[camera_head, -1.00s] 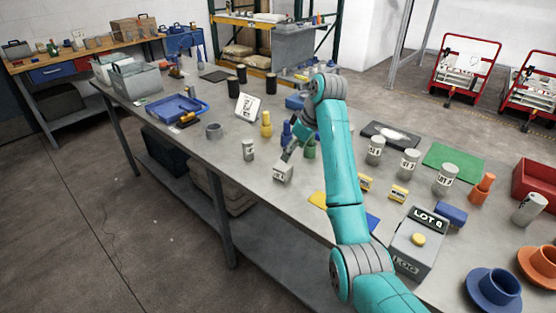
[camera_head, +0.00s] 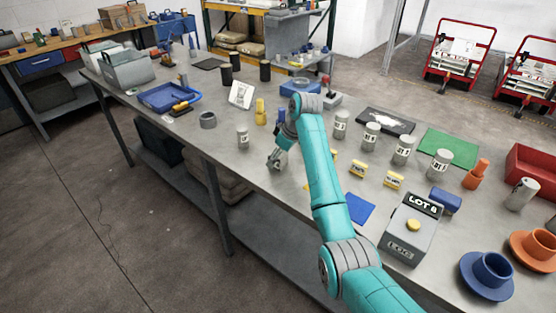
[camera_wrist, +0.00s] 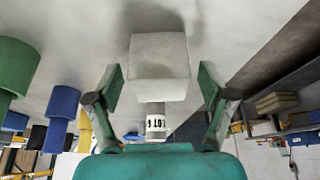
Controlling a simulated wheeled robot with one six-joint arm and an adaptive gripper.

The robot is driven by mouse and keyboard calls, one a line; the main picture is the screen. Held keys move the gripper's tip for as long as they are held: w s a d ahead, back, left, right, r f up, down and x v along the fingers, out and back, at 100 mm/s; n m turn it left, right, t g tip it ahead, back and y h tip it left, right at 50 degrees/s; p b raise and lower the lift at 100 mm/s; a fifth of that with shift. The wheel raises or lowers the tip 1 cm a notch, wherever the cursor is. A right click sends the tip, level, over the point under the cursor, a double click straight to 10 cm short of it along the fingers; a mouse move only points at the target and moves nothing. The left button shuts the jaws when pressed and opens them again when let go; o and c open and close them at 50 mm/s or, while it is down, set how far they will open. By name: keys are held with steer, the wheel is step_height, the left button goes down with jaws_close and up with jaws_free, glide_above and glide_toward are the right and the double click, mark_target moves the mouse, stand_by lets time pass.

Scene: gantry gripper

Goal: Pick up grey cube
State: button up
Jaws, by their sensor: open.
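The grey cube (camera_wrist: 160,62) is a plain pale block, large in the wrist view. It lies between the two finger pads of my gripper (camera_wrist: 161,76), with a gap showing on each side. My gripper is open, and neither finger visibly touches the cube. In the head view my gripper (camera_head: 277,159) is low over the near part of the grey table (camera_head: 225,151), and the arm and fingers largely hide the cube there.
A labelled grey can (camera_head: 242,138) stands left of my gripper, a yellow bottle-like piece (camera_head: 260,113) behind it. Several labelled cans, yellow blocks and a blue mat (camera_head: 348,207) lie to the right. The table's near edge is close; the tabletop just left is clear.

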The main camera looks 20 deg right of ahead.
steer(key=shift+f, duration=0.2)
steer(key=c, duration=1.5)
steer(key=shift+r, duration=0.1)
